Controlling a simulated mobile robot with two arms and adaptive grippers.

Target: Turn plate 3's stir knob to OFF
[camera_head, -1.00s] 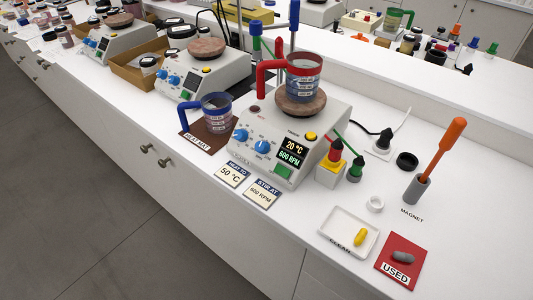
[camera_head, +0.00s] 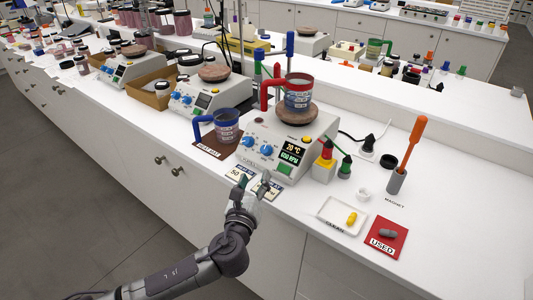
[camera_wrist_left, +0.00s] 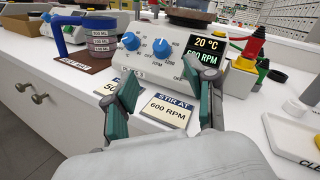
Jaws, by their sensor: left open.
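Plate 3 (camera_head: 300,131) is the nearest white hot plate, with two blue knobs on its sloped front. The right knob (camera_head: 266,149), above the STIR AT card, appears to be the stir knob; it also shows in the left wrist view (camera_wrist_left: 162,48). The left knob (camera_head: 248,141) is beside it. The display (camera_wrist_left: 207,51) reads 20 °C and 600 RPM. My left gripper (camera_head: 253,184) is open and empty, in front of the plate over the cards, apart from the knobs. In the left wrist view its fingers (camera_wrist_left: 167,92) straddle the STIR AT card. My right gripper is out of view.
A red-handled beaker (camera_head: 298,95) stands on the plate's top. A blue-handled beaker (camera_head: 226,127) stands on a brown mat at left. Red and green plugs and a yellow block (camera_head: 325,161) stand to the right.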

